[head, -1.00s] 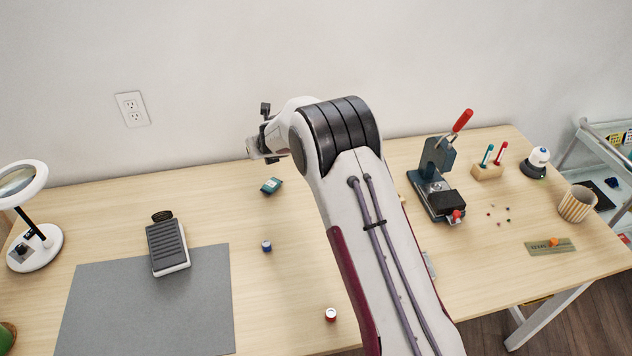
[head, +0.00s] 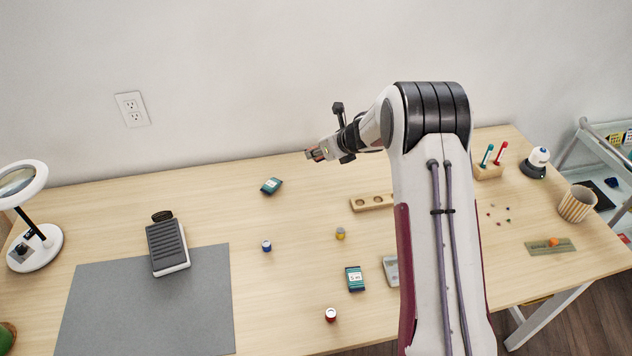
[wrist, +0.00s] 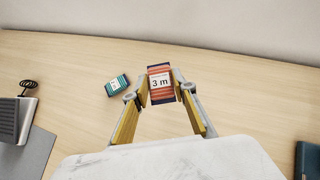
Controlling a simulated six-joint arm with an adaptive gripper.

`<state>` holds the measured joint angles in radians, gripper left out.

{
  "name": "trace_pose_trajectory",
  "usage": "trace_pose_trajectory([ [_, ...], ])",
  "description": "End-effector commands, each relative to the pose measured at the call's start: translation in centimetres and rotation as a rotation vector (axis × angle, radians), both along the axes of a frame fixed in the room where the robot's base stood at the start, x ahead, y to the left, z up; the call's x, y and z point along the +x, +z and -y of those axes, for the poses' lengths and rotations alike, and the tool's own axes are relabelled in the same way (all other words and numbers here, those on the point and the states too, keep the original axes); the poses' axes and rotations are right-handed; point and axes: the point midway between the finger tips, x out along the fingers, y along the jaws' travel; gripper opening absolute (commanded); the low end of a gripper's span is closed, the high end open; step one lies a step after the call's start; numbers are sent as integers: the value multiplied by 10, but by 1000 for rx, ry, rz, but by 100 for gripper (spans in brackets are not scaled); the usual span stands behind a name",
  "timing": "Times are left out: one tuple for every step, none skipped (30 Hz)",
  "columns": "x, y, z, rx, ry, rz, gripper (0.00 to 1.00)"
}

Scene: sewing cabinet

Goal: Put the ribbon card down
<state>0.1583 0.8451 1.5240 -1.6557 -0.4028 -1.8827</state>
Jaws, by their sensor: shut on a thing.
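The ribbon card (wrist: 160,75) is orange-red with dark ends and a white label reading "3 m". In the wrist view it sits between the fingertips of my gripper (wrist: 163,90), which is shut on it. In the head view my gripper (head: 318,154) is over the back of the table near the wall, and the card shows there only as a small reddish patch. The card looks held above the tabletop, though its exact height is hard to tell. A teal card (head: 271,186) lies on the table to the left; the wrist view shows it too (wrist: 117,85).
A wooden block with holes (head: 371,203), a yellow spool (head: 340,233), a blue spool (head: 266,246), a red-and-white spool (head: 331,315) and another teal card (head: 355,279) stand or lie mid-table. A pedal (head: 168,247) is at left. Bare wood lies around the left teal card.

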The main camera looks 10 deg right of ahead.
Motion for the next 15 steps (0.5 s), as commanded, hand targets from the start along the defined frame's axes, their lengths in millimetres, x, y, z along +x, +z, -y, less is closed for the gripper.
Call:
trace_pose_trajectory([
  [0, 0, 0, 0, 0, 0, 15],
  [0, 0, 0, 0, 0, 0, 15],
  [0, 0, 0, 0, 0, 0, 15],
  [0, 0, 0, 0, 0, 0, 15],
  [0, 0, 0, 0, 0, 0, 15],
  [0, 0, 0, 0, 0, 0, 15],
  [0, 0, 0, 0, 0, 0, 15],
  [0, 0, 0, 0, 0, 0, 15],
  [0, -1, 0, 0, 0, 0, 15],
  [0, -2, -1, 0, 0, 0, 15],
  [0, -3, -1, 0, 0, 0, 15],
  [0, -5, -1, 0, 0, -1, 15],
  [0, -7, -1, 0, 0, -1, 15],
  [0, -9, -1, 0, -1, -1, 15],
  [0, -13, -1, 1, 0, -1, 15],
])
